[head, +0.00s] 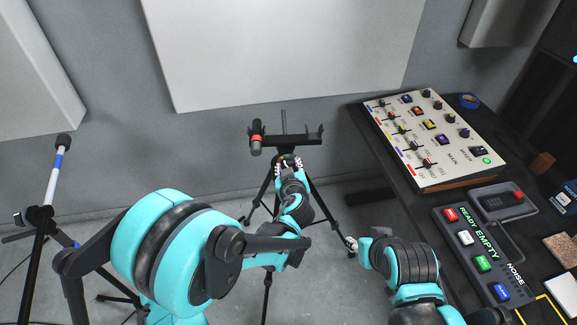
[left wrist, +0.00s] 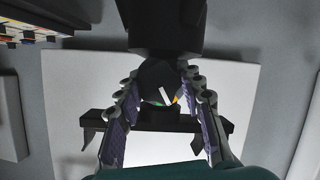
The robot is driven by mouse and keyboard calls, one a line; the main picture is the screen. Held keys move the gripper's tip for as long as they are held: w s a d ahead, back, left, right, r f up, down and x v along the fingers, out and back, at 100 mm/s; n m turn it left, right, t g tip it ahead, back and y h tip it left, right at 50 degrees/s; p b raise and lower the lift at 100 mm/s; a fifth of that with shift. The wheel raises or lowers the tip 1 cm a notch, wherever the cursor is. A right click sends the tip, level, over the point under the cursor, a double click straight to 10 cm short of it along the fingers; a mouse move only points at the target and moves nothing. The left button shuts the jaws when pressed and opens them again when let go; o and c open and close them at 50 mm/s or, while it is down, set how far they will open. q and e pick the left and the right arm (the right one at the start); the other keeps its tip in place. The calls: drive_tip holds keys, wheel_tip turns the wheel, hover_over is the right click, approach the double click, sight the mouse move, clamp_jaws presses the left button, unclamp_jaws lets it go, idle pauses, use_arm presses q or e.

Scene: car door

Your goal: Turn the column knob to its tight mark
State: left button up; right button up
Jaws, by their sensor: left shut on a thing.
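The column knob (left wrist: 155,78) is a dark round knob on the black tripod stand (head: 285,140). In the left wrist view it sits between the two fingers of my left gripper (left wrist: 160,100), which is shut on it. A white line shows on the knob, with a small green mark to its left and a yellow-orange mark to its right. The line's lower end appears to lie between these marks. In the head view my left gripper (head: 288,164) covers the knob at the top of the stand. My right gripper (head: 352,244) is small and apart from the stand; its fingers are unclear.
The stand's crossbar holds a black cylinder with a red ring (head: 257,138) at its left end. A microphone stand (head: 42,220) is at left. The dark desk at right carries a mixer panel (head: 432,140) and a button box (head: 483,255). A white wall panel (head: 285,50) hangs behind.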

use_arm(q)
drive_tip(key=shift+m+g+y, duration=0.3)
drive_tip(key=shift+m+y, duration=1.1)
drive_tip(key=shift+m, duration=0.6)
drive_tip(key=o, duration=1.2)
drive_tip(key=shift+d, duration=0.1)
drive_tip(key=v, duration=0.7)
drive_tip(key=shift+s+d, duration=0.1)
drive_tip(key=shift+s, duration=0.15)
